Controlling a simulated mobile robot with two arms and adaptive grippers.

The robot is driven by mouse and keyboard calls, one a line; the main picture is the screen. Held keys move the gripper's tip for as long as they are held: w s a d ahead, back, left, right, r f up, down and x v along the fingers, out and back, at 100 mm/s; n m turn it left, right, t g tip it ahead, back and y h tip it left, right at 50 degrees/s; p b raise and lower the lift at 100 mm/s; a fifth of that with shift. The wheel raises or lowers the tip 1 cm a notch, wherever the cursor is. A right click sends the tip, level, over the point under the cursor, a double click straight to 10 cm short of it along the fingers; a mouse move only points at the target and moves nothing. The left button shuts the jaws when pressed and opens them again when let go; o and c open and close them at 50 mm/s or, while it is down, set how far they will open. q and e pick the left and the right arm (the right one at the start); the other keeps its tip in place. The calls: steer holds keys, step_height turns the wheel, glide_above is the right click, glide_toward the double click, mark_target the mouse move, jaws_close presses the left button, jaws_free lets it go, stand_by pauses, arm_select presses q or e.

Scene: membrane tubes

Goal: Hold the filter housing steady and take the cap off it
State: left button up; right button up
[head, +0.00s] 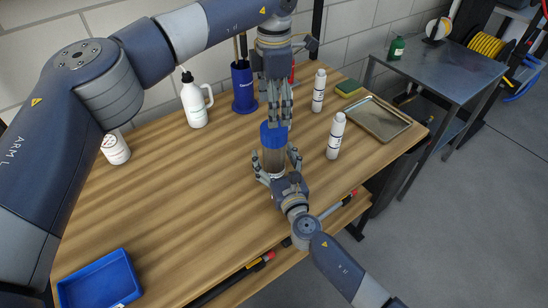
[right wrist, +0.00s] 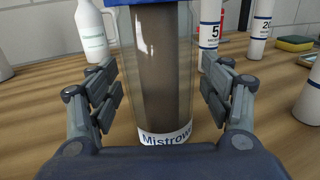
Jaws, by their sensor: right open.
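The filter housing (head: 274,160) stands upright on the wooden bench, a clear tube with a brown core and a white label at its base. Its blue cap (head: 272,140) is on top; only the cap's lower edge (right wrist: 150,2) shows in the right wrist view. My right gripper (head: 277,156) is open around the housing's lower body, with visible gaps between the fingers and the clear wall (right wrist: 188,80). My left gripper (head: 279,122) points down right at the cap, its fingertips overlapping the cap's top in the head view. I cannot tell whether it grips the cap.
Two white cartridges (head: 335,137) (head: 319,92) stand right of the housing, near a metal tray (head: 381,128) and a sponge (head: 348,88). A white jug (head: 196,108) and blue holder (head: 243,95) stand behind. A blue bin (head: 98,290) sits front left. The bench's left middle is clear.

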mark_target(274, 130)
steer(key=shift+c, duration=0.4)
jaws_close()
arm_select(q)
steer(key=m, duration=2.2)
steer(key=shift+f, duration=4)
